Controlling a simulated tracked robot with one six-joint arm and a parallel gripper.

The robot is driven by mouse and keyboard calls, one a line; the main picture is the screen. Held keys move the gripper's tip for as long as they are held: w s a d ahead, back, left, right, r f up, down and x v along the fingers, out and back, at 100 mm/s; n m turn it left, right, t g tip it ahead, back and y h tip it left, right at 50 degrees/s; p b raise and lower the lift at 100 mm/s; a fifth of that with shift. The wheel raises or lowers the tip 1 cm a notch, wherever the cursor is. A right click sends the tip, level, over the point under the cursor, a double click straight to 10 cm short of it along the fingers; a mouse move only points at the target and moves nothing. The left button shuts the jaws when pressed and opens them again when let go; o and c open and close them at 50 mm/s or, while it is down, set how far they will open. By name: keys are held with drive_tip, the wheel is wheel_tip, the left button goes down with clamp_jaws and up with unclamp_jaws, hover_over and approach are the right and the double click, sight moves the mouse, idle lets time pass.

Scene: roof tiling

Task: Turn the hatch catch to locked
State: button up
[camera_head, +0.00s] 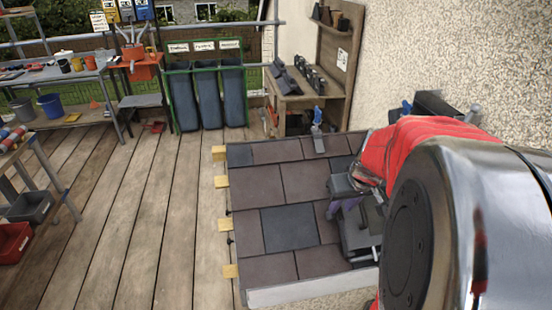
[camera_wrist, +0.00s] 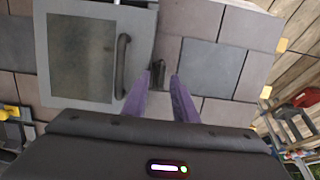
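The roof hatch (camera_wrist: 82,52) is a grey frame with a dark pane and a black bar handle (camera_wrist: 122,66), at the upper left in the wrist view. In the head view the hatch (camera_head: 357,236) is partly hidden by my arm. The hatch catch (camera_wrist: 158,73) is a small dark piece beside the hatch's right edge, lying roughly along that edge. My gripper (camera_wrist: 158,80) is open, its two purple fingers apart, with the catch showing between and just beyond their tips. I cannot tell whether they touch it. In the head view my gripper (camera_head: 340,210) points down at the roof.
Brown and slate-grey tiles (camera_head: 289,228) surround the hatch. A blue-handled tool (camera_head: 317,130) lies at the roof's top edge. A rendered wall (camera_head: 460,60) stands to the right. The wooden deck (camera_head: 150,220) left of the roof is largely clear.

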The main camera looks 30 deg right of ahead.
drive_tip(key=shift+x, duration=0.95)
drive_tip(key=shift+c, duration=0.5)
clamp_jaws()
drive_tip(key=shift+d, duration=0.1)
